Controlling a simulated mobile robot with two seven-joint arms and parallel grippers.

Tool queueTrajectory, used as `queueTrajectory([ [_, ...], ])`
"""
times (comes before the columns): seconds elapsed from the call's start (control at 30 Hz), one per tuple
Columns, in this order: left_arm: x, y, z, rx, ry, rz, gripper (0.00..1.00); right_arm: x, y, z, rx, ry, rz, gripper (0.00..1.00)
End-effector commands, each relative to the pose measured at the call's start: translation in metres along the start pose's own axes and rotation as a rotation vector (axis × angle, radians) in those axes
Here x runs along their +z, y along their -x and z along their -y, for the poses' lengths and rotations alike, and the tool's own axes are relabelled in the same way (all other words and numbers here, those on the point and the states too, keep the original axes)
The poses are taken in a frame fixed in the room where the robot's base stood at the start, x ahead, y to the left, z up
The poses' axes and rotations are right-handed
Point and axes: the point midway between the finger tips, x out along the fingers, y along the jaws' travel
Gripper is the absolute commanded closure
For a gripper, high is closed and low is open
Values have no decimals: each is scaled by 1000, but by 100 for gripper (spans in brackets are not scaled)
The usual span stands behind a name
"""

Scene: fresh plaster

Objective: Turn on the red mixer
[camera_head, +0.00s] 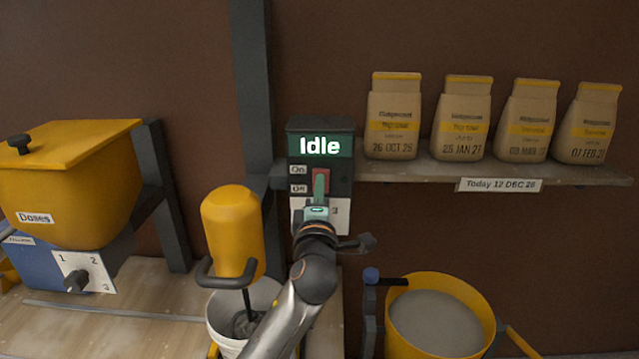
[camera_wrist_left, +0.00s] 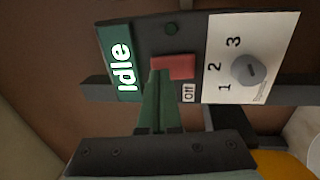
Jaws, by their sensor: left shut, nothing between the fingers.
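A dark control box (camera_head: 341,137) on the wall has a lit green display reading "Idle" (camera_head: 320,146). Below it is a red rocker switch (camera_head: 321,174) between "On" and "Off" labels. The red switch also shows in the left wrist view (camera_wrist_left: 176,66), beside the "Off" label. My left gripper (camera_head: 320,184) is shut and empty, its green fingertips (camera_wrist_left: 160,78) in front of the switch's lower part. I cannot tell whether they touch it. A mixer with a yellow motor housing (camera_head: 232,230) stands over a white bucket (camera_head: 216,318). My right gripper is not in view.
A numbered dial (camera_wrist_left: 250,70) is below the switch, partly hidden in the head view. A yellow hopper (camera_head: 75,185) stands left. A shelf (camera_head: 400,173) with several bags (camera_head: 393,115) is right. A yellow tub (camera_head: 490,315) of grey material is lower right.

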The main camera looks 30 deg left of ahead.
Motion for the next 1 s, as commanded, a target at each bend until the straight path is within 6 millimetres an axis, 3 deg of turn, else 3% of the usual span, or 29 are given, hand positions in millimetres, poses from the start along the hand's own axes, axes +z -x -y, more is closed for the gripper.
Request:
queueTrajectory([
  [1.0, 0, -3, -2, -2, -2, -2, 100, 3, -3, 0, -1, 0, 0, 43],
])
